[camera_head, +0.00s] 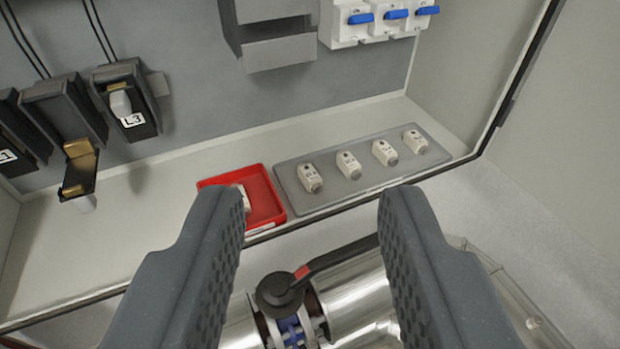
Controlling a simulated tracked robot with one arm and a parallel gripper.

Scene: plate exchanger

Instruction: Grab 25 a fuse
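Several white fuses stand in a row on a grey tray (330,205) on the cabinet floor: a leftmost fuse (310,178), a second fuse (348,165), a third fuse (384,152) and a rightmost fuse (416,141). Their small printed labels are too small to read surely, so I cannot tell which is 25 A. Another white fuse (245,198) lies in a red tray (265,200), partly hidden by my left finger. My gripper (312,215) is open and empty, its fingers wide apart in front of the trays.
Black fuse holders (125,100) hang at the left, one labelled L3 and one hanging open. Blue-levered breakers (380,20) and a grey box (270,40) are above. A metal pipe with a black-handled valve (280,293) lies below the cabinet edge. The right cabinet wall is close.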

